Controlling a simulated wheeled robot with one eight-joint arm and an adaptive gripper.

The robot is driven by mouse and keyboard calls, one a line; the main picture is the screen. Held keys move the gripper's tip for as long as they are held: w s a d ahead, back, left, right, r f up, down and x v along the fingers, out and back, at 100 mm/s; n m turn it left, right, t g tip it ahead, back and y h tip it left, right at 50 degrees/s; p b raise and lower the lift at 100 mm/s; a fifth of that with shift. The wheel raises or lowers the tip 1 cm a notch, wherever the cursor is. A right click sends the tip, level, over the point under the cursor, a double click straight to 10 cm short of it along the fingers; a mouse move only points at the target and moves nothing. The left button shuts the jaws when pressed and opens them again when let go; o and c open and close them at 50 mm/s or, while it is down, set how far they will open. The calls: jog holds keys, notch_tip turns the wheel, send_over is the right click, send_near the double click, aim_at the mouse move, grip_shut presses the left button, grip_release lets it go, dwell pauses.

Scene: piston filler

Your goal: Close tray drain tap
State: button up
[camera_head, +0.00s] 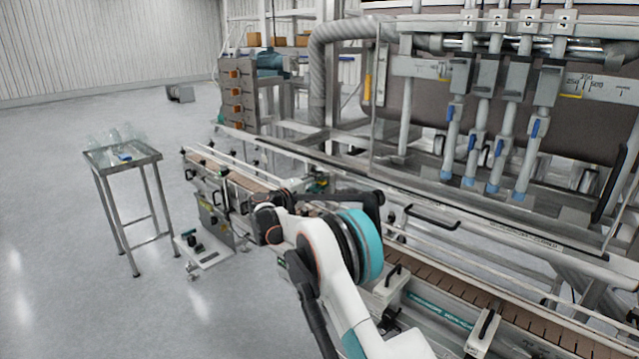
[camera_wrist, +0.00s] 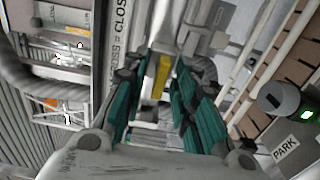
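My gripper (camera_wrist: 160,88) shows in the wrist view with its two teal-padded fingers apart, a wide gap between them. A yellow bar-like part (camera_wrist: 162,70) shows in that gap, beyond or between the fingertips. I cannot tell whether it is the drain tap's handle, or how deep it lies. Neither finger visibly presses on it. In the head view, my arm reaches over the near conveyor and its bulk hides the fingers and what is around them. No drain tap can be made out for certain in the head view.
The filler's nozzles (camera_head: 490,150) stand at the back right, above the conveyor (camera_head: 500,305) and its rails. A small steel table (camera_head: 122,158) with clear items stands at left.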

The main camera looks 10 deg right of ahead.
jog(key=v, duration=1.2)
jog(key=shift+d, duration=0.1)
